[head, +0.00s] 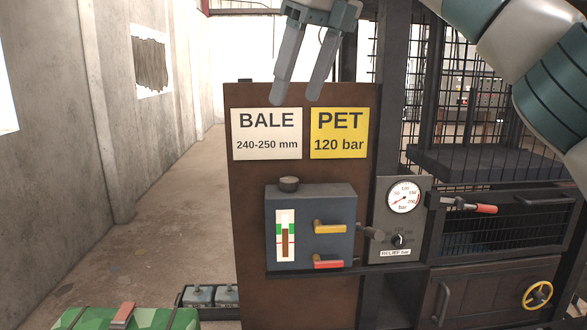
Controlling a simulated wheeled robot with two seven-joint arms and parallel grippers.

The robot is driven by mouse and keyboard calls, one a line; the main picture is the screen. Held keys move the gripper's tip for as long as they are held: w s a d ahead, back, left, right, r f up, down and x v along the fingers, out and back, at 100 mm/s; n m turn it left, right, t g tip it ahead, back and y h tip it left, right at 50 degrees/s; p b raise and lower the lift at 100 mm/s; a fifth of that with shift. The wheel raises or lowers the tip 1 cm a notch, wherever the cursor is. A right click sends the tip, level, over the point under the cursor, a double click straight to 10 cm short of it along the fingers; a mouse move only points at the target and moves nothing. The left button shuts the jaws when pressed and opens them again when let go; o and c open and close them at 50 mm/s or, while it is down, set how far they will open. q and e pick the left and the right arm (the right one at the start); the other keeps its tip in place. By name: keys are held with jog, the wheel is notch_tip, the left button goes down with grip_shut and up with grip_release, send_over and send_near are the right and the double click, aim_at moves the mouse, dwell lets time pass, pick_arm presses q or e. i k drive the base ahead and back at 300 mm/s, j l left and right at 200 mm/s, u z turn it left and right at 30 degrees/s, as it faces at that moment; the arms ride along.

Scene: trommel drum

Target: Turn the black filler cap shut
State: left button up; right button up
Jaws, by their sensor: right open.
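The black filler cap (289,184) sits on top of a blue-grey tank (311,192) fixed to the brown panel. From here I cannot tell how far it is turned. My right gripper (295,98) hangs at the top of the view, above the signs and well above the cap. Its two fingers point down, stand apart and hold nothing. My left gripper is not in view.
The tank's front has a sight gauge (285,235), a yellow handle (330,227) and a red handle (328,262). A pressure gauge (404,197) and a red-tipped lever (482,208) are at right. A green case (165,319) lies at lower left. The aisle left is clear.

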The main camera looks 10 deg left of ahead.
aim_at(286, 182)
jog(key=i, duration=0.85)
